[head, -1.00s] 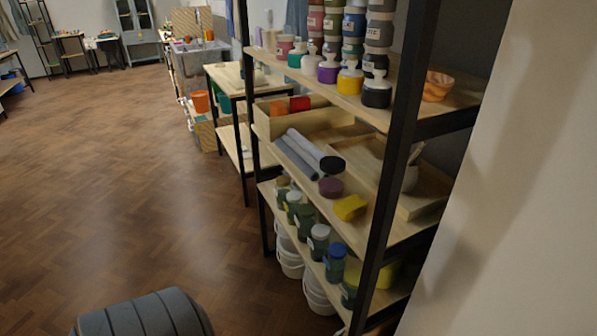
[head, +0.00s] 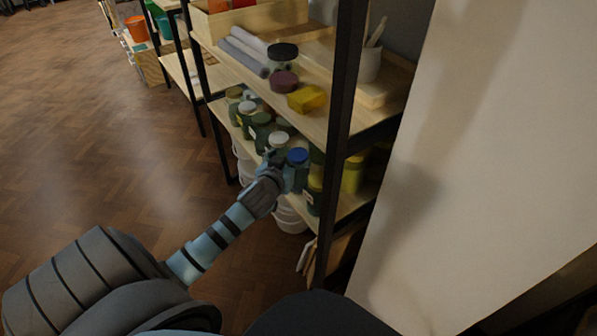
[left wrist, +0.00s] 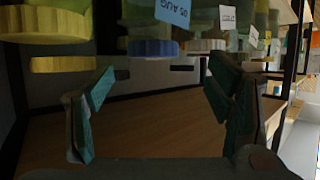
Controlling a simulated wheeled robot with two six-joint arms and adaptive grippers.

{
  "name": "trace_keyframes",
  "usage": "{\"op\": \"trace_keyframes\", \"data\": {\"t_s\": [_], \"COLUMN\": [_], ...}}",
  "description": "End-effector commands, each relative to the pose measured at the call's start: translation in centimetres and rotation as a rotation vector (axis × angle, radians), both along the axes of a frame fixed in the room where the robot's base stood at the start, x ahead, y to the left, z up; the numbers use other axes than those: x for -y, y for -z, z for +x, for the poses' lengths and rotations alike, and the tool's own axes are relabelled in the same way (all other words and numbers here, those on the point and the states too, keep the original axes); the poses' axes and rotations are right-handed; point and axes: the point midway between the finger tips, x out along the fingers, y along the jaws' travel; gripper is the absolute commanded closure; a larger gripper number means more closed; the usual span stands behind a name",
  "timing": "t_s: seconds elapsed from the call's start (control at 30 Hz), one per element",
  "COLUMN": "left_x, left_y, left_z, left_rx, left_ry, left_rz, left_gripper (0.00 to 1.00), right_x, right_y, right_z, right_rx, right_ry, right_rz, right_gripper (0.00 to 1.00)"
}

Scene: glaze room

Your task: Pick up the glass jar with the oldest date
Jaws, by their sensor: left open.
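Several lidded glass jars stand in a row on the lower shelf board in the head view. They include a blue-lidded jar (head: 298,156), a white-lidded jar (head: 279,139) and green-lidded jars (head: 261,119). My left gripper (head: 284,170) is open and empty in front of the blue-lidded jar, partly hiding it. In the left wrist view, which is upside down, the open fingers (left wrist: 157,98) point toward the blue lid (left wrist: 152,48). Its label (left wrist: 173,11) seems to read 05 AUG. The white-lidded jar's label (left wrist: 228,17) is too small to read surely. My right gripper is out of view.
A black shelf post (head: 341,110) stands right of the blue-lidded jar, with yellow jars (head: 352,176) behind it. The board above (head: 230,62) overhangs the row. White buckets (head: 290,219) sit underneath. A pale wall (head: 470,150) closes the right; the floor at left is clear.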

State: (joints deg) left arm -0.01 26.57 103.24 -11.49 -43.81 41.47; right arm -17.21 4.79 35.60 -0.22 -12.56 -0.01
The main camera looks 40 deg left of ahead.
Motion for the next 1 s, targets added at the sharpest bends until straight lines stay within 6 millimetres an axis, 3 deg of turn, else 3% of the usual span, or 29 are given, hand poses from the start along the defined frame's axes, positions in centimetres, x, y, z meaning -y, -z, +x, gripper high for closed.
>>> {"op": "trace_keyframes", "data": {"t_s": [0.37, 0.6, 1.0], "left_x": [-1.2, -1.4, -1.3], "left_y": [3.0, 2.8, 2.9], "left_z": [5.4, 5.8, 5.8], "left_rx": [0.0, -0.002, -0.003], "left_ry": [0.001, 0.003, 0.003], "left_rz": [-0.002, 0.0, -0.001], "left_gripper": [0.26, 0.26, 0.89], "right_x": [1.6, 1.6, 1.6], "right_y": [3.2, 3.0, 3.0], "right_z": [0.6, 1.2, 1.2], "right_rx": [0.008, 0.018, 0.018], "right_ry": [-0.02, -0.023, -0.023], "right_rz": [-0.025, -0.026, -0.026], "right_gripper": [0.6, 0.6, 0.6]}}
